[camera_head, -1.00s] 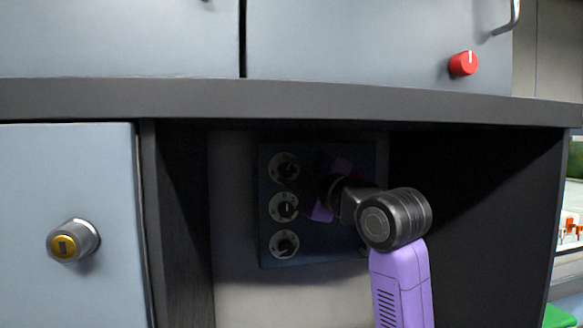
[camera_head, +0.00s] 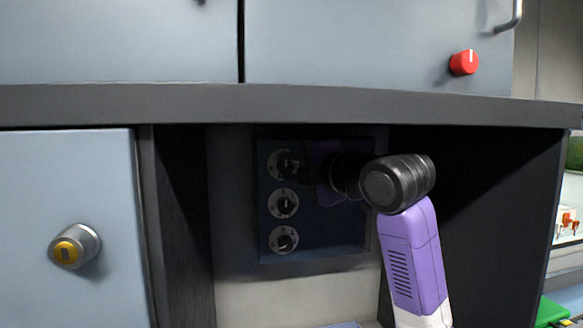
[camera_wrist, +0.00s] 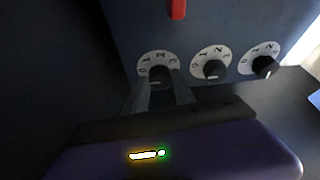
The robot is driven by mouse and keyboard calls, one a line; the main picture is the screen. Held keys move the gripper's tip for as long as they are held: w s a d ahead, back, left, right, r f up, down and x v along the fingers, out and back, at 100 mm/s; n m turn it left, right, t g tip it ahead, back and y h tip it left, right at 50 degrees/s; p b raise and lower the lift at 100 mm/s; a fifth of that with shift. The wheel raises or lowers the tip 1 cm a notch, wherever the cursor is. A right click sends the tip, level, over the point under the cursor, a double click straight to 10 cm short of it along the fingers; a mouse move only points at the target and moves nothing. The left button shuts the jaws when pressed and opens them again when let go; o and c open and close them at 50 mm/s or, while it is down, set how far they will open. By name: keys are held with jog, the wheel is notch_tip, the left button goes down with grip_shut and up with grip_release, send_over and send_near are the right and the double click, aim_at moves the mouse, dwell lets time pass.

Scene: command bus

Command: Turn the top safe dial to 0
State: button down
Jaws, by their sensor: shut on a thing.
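The safe (camera_head: 335,238) is a dark blue box inside the recess under the counter, with three round dials in a column. The top dial (camera_head: 279,163) has a pale numbered ring and a dark knob. In the wrist view it is the leftmost dial (camera_wrist: 157,57), with 0, 1, 2 and 3 on its ring. My gripper (camera_head: 300,166) reaches in from the right, and its two fingers (camera_wrist: 161,84) are shut on the top dial's knob. The fingers hide most of that knob, so I cannot tell which number it points to.
The middle dial (camera_head: 284,203) and bottom dial (camera_head: 283,240) sit close below. A red handle (camera_wrist: 178,8) shows on the safe in the wrist view. The counter edge (camera_head: 330,105) runs above, and dark recess walls (camera_head: 180,230) stand at the sides.

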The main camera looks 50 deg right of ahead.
jog(key=c, duration=1.1)
grip_release()
jog(key=shift+o, duration=0.2)
jog(key=b+v, duration=0.2)
jog(key=v, duration=0.5)
jog(key=shift+s, duration=0.4)
jog(key=shift+a, duration=0.15)
